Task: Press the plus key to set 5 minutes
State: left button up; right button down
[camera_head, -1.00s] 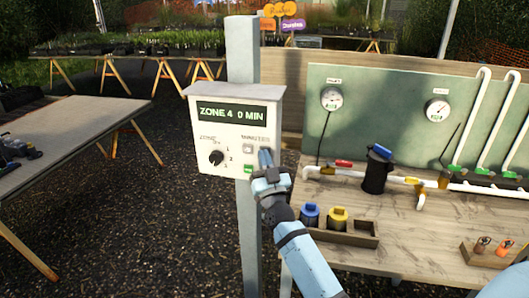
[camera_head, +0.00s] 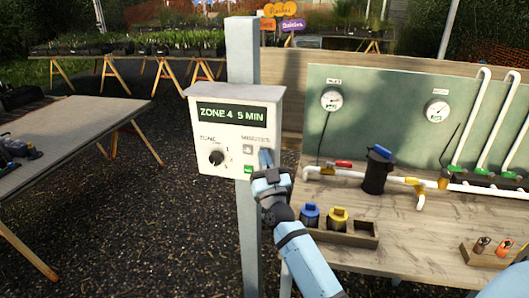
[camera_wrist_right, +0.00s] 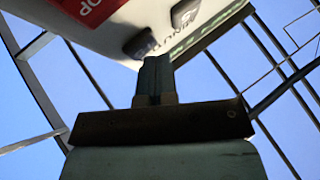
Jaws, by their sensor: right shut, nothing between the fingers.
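The white control box (camera_head: 210,165) is fixed to a grey post. Its green display (camera_head: 231,114) reads "ZONE 4 5 MIN". Under the minutes label, one grey key (camera_head: 248,149) shows left of my right fingertips; its sign is not readable. My right gripper (camera_head: 265,156) is shut and empty, upright at the lower right of the box face. In the right wrist view the shut fingers (camera_wrist_right: 156,70) end close to one dark key (camera_wrist_right: 140,44), with a second key (camera_wrist_right: 184,12) beyond. I cannot tell which is the plus key or whether the fingertips touch one. My left gripper is not in view.
A black zone dial (camera_head: 216,157) sits at the box's left, and a green key (camera_head: 248,169) below the grey one. A workbench (camera_head: 400,262) with pipes, gauges and blue and yellow caps stands to the right. A table (camera_head: 75,135) is at the left.

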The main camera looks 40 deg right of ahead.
jog(key=shift+s+a, duration=0.4)
jog(key=shift+a, duration=0.1)
jog(key=s+a+p, duration=0.2)
jog(key=s+a, duration=0.1)
jog(key=shift+s+a, duration=0.1)
jog(key=shift+a, duration=0.2)
dwell(0.8)
jog(key=s+a+f+n+g+y+p, duration=0.1)
jog(key=s+a+f+n+g+y, duration=0.15)
jog(key=s+a+f+y, duration=0.35)
jog(key=s+a+f+n+g+y+p, duration=0.1)
jog(key=a+f+n+g+y, duration=0.15)
jog(key=f, duration=0.55)
jog(key=s+a+f+g+y+p, duration=0.1)
jog(key=s+a+f+g, duration=0.2)
jog(key=s+f, duration=0.4)
jog(key=s+a+f+n+g+y, duration=0.1)
jog(key=s+a+f+g+y, duration=0.1)
jog(key=s+a+f+g, duration=0.2)
jog(key=s+f, duration=0.3)
jog(key=s, duration=0.4)
jog(key=shift+n+g+p, duration=0.3)
jog(key=shift+g+p, duration=0.05)
jog(key=shift+g, duration=0.05)
